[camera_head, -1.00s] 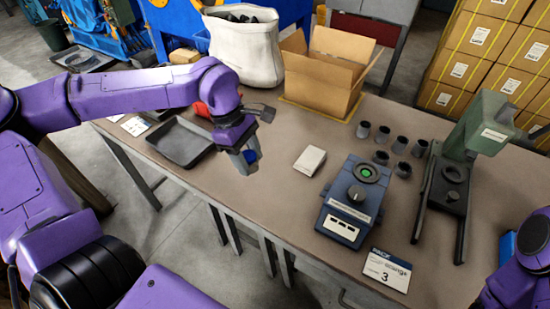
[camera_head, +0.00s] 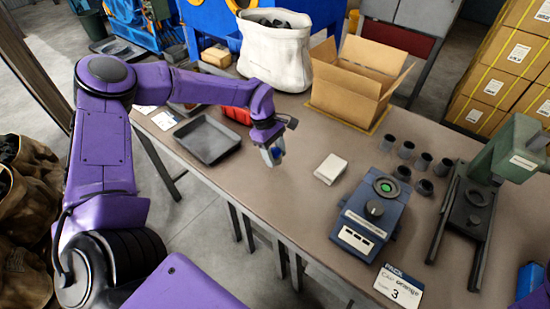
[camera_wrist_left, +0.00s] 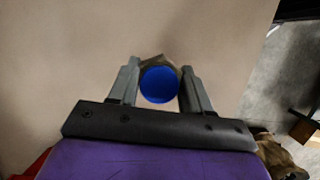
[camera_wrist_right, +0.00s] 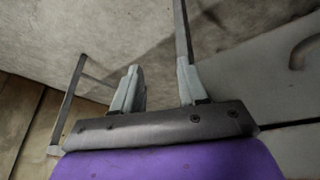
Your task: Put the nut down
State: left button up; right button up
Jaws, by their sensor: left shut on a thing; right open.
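The nut (camera_wrist_left: 160,84) shows in the left wrist view as a hexagonal grey-brown piece with a blue round face. My left gripper (camera_wrist_left: 159,88) is shut on it, with one finger at each side. In the head view my left gripper (camera_head: 272,155) points down over the table near its front edge, right of the black tray. The nut is small there, with a bit of blue at the fingers. I cannot tell whether it touches the table. My right gripper (camera_wrist_right: 158,82) is open and empty in its wrist view, over the floor and table frame.
A black tray (camera_head: 207,139) lies left of my left gripper. A small white box (camera_head: 330,168), a blue device (camera_head: 371,212), several dark cups (camera_head: 422,160) and a green press (camera_head: 505,160) stand to the right. An open carton (camera_head: 350,85) and a white bag (camera_head: 275,50) stand behind.

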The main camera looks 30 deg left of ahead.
aim_at(275, 159)
pick_arm(q)
jog(key=f, duration=0.3)
jog(key=shift+w+a+f, duration=0.1)
jog(key=shift+w+f, duration=0.1)
jog(key=shift+f, duration=0.1)
jog(key=shift+f, duration=0.2)
jog(key=o, duration=1.2)
jog(key=shift+r, duration=0.1)
jog(key=shift+r, duration=0.25)
jog(key=v, duration=1.2)
jog(key=shift+s+b, duration=0.15)
jog(key=shift+b, duration=0.25)
